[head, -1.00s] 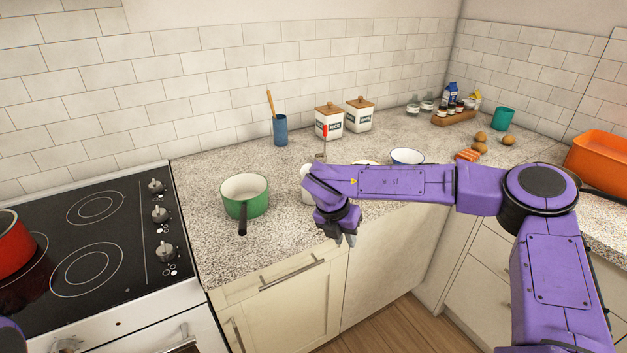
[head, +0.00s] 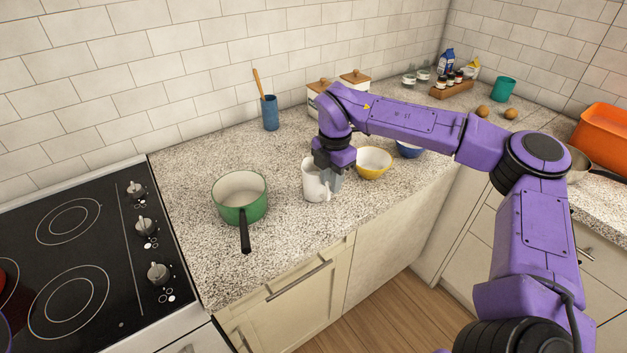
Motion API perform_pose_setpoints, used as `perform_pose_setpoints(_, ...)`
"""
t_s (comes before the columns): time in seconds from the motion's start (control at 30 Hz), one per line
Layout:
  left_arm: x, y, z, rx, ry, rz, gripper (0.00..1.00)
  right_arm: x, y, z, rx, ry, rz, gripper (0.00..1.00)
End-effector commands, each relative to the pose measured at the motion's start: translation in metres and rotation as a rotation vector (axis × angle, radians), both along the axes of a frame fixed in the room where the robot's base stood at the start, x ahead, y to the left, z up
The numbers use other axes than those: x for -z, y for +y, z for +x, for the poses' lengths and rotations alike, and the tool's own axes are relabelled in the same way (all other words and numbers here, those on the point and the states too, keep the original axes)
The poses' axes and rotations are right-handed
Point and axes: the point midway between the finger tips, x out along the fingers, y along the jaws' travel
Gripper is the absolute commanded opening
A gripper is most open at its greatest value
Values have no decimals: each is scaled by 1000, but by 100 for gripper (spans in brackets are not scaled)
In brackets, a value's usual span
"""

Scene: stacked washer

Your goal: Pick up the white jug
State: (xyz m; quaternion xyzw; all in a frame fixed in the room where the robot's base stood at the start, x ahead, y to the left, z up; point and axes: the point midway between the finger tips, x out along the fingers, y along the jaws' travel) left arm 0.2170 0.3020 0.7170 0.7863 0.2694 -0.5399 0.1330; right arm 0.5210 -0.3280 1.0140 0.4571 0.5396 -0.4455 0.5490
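The white jug (head: 314,183) stands upright on the speckled counter, between the green saucepan and the yellow bowl. My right gripper (head: 334,183) reaches down at the jug's right side, fingers pointing down, and covers part of its rim and right side. The fingers overlap the place where a handle could be, so I cannot tell whether they touch or surround anything. The gap between them is not clear. My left gripper is out of view; only a sliver of purple shows at the lower left edge.
A green saucepan (head: 239,194) is left of the jug, its handle toward the front edge. A yellow bowl (head: 374,163) and a blue bowl (head: 409,149) are close on the right. A blue utensil cup (head: 270,113) and canisters (head: 355,79) stand behind. The cooktop (head: 85,255) is at left.

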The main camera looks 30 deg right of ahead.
Motion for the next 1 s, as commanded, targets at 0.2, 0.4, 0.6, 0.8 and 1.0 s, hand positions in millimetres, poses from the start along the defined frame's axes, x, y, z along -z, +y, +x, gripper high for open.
perform_pose_setpoints(0.2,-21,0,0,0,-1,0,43,29,7,-4,-5,6,0,24)
perform_pose_setpoints(0.4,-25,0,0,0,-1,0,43,56,9,-3,-2,1,0,24)
perform_pose_setpoints(0.6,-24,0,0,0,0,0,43,58,9,-2,-4,-1,-1,24)
perform_pose_setpoints(0.8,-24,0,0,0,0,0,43,58,9,-2,-4,-1,-1,0)
perform_pose_setpoints(1.0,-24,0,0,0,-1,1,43,57,9,-2,-4,-1,-1,0)
